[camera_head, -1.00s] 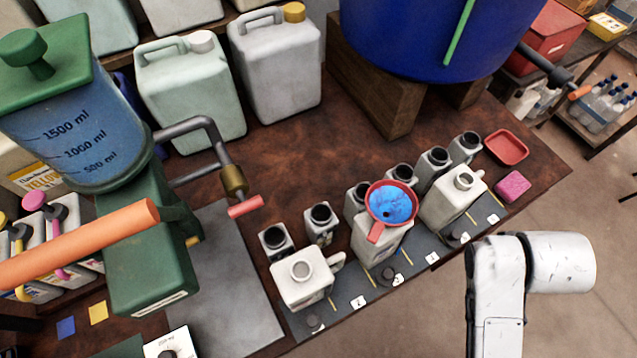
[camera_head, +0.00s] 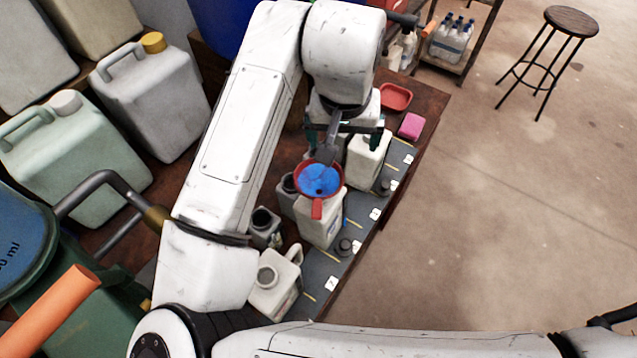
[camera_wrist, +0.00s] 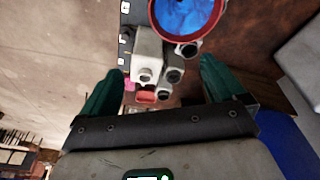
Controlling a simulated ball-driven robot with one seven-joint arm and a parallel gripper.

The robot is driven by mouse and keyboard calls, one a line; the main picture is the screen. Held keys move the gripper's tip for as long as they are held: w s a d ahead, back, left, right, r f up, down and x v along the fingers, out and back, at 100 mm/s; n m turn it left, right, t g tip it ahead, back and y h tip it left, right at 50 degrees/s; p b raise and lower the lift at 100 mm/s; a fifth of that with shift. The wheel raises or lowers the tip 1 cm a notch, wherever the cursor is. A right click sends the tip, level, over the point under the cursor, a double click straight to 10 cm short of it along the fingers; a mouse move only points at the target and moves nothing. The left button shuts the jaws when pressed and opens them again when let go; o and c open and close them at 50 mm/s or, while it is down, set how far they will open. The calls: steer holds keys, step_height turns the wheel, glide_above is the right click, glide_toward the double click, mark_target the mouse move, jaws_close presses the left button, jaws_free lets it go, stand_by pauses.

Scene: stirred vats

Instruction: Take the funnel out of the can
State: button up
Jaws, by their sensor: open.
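The funnel (camera_head: 319,181) has a red rim and tab and a blue inside. It sits upright in the mouth of a white can (camera_head: 319,230) in the row on the bench. My gripper (camera_head: 343,143) is open and empty, just behind the funnel in the head view and apart from it. In the wrist view the funnel (camera_wrist: 188,14) is at the top edge, partly cut off, beyond the open fingers (camera_wrist: 158,88). The funnel's spout is hidden inside the can.
A white can (camera_head: 272,282) stands in front and another (camera_head: 367,158) behind, with small dark-mouthed bottles (camera_head: 264,222) alongside. A red tray (camera_head: 395,97) and pink sponge (camera_head: 411,126) lie at the bench's far end. Large jugs (camera_head: 150,95) stand at left.

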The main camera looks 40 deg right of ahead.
steer(key=g+y, duration=0.2)
glide_above(318, 199)
steer(key=shift+w+a+f+n, duration=0.1)
steer(key=shift+f+n, duration=0.1)
steer(key=shift+f, duration=0.25)
steer(key=shift+w+a+f+n, duration=0.1)
steer(key=shift+f+n, duration=0.1)
steer(key=shift+f, duration=0.2)
step_height(318, 199, down, 6)
steer(key=b, duration=0.5)
steer(key=shift+r, duration=0.25)
step_height(318, 199, down, 5)
steer(key=b, duration=0.5)
steer(key=shift+s+d+f+b, duration=0.15)
steer(key=shift+b, duration=0.25)
steer(key=shift+c, duration=0.2)
jaws_close()
